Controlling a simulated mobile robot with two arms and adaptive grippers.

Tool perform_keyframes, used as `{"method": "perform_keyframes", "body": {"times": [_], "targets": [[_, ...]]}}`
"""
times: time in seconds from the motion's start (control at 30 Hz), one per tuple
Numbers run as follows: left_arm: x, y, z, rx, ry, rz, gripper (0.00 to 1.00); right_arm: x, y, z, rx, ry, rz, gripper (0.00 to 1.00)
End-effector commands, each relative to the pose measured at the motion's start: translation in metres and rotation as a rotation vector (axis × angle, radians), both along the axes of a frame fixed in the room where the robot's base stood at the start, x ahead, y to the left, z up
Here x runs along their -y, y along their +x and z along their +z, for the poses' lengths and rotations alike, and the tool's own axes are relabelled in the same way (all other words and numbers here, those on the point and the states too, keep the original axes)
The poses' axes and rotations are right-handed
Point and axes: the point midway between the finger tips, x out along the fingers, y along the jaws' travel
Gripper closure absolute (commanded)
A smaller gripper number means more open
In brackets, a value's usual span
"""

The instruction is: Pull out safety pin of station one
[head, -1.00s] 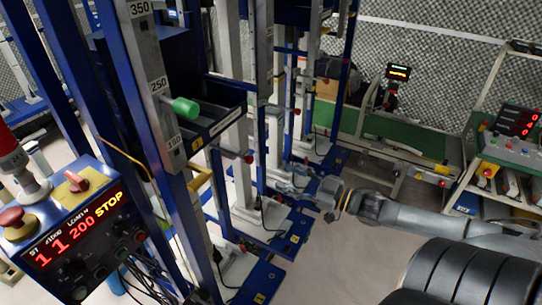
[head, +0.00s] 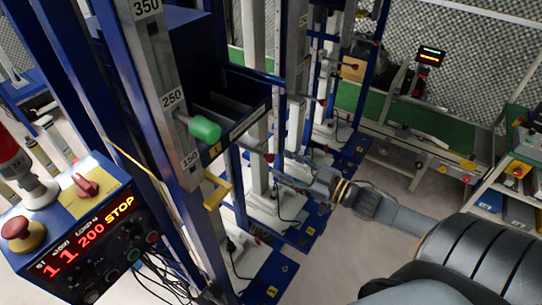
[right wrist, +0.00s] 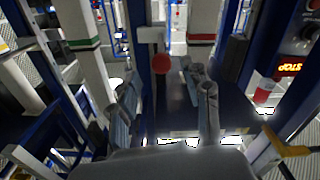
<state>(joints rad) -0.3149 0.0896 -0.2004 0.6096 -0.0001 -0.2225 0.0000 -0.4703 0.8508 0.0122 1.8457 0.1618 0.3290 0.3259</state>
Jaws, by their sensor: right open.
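I cannot make out the green handle in the right wrist view. My left gripper is not in view.
A control box (head: 80,235) with a red "11 200 STOP" display stands at the left. Blue frames and white columns (head: 255,150) crowd the area behind the gripper. Open floor (head: 345,250) lies at lower right.

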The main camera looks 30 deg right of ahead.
Motion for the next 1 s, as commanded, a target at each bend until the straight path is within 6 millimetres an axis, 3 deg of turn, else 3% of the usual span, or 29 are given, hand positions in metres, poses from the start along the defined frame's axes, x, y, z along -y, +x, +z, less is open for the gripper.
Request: {"method": "perform_keyframes", "body": {"times": [0.1, 0.2, 0.43, 0.77, 1.0], "targets": [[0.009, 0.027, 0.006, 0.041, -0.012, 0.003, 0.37, -0.007, 0.018, 0.003, 0.004, 0.002, -0.001, 0.52], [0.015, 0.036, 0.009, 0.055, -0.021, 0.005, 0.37, -0.012, 0.030, 0.002, 0.003, 0.002, -0.001, 0.52], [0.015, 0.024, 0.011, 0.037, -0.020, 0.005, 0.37, -0.019, 0.045, 0.000, 0.000, 0.001, 0.000, 0.52], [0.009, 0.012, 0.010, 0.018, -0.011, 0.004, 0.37, -0.020, 0.047, -0.001, 0.000, 0.001, 0.000, 0.52], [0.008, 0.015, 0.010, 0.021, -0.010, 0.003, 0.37, -0.020, 0.047, -0.001, -0.001, 0.002, 0.000, 0.99]]}}
